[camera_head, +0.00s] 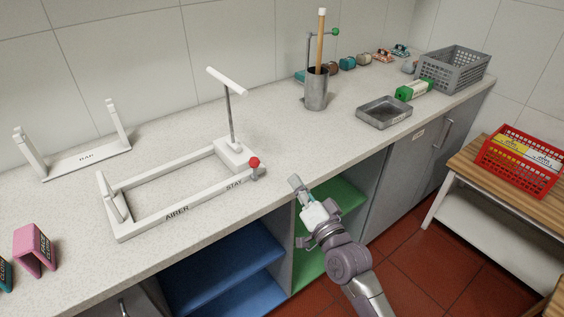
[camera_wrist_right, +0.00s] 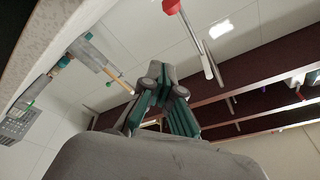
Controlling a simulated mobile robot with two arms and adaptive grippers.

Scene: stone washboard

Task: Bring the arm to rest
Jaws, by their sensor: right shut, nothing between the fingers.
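My right arm comes in from the lower right in the head view. Its gripper (camera_head: 296,183) is at the counter's front edge, in front of the open green shelf and right of the white airer frame. The gripper is shut and empty. In the right wrist view its fingers (camera_wrist_right: 164,72) meet and point up towards the wall and ceiling, with nothing between them. My left gripper is not in view.
The counter (camera_head: 290,145) holds a white airer frame (camera_head: 175,210) with a red knob (camera_head: 254,162), a metal cup (camera_head: 316,92), a grey tray (camera_head: 384,112) and a grey basket (camera_head: 454,70). A red crate (camera_head: 522,160) stands on the wooden bench at right. Red floor is free between.

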